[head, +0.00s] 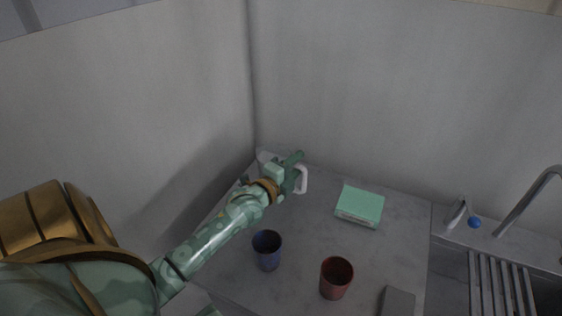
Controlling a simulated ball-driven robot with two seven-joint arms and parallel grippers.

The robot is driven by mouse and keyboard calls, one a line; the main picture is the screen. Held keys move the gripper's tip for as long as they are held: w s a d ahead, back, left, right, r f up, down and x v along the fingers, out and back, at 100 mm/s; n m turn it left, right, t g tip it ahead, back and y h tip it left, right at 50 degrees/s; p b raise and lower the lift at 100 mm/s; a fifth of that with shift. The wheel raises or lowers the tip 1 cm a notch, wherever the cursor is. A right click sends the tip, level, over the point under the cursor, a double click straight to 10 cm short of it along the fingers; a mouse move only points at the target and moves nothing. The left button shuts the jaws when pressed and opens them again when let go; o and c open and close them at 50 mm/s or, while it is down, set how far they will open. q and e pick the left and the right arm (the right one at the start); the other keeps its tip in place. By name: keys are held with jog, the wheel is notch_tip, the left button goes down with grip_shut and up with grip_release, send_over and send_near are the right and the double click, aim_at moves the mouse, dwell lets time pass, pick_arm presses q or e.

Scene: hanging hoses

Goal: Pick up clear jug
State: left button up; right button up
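The jug (303,180) is at the back left corner of the counter, close to the walls. Its pale handle shows to the right of my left gripper, and a small pale part shows behind it; the rest is hidden by the gripper. My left gripper (292,165) reaches in from the left and is right at the jug, overlapping it in the view. I cannot tell whether its fingers are open or closed on the jug. My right gripper is not in view.
A blue cup (267,251) and a red cup (336,278) stand near the front of the grey counter (305,235). A mint green box (360,206) lies right of the jug. A sink with a faucet (527,200) is at the right. Walls close off the back and left.

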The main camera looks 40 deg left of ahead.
pick_arm(q)
grip_shut()
jog(key=shift+s, duration=0.1)
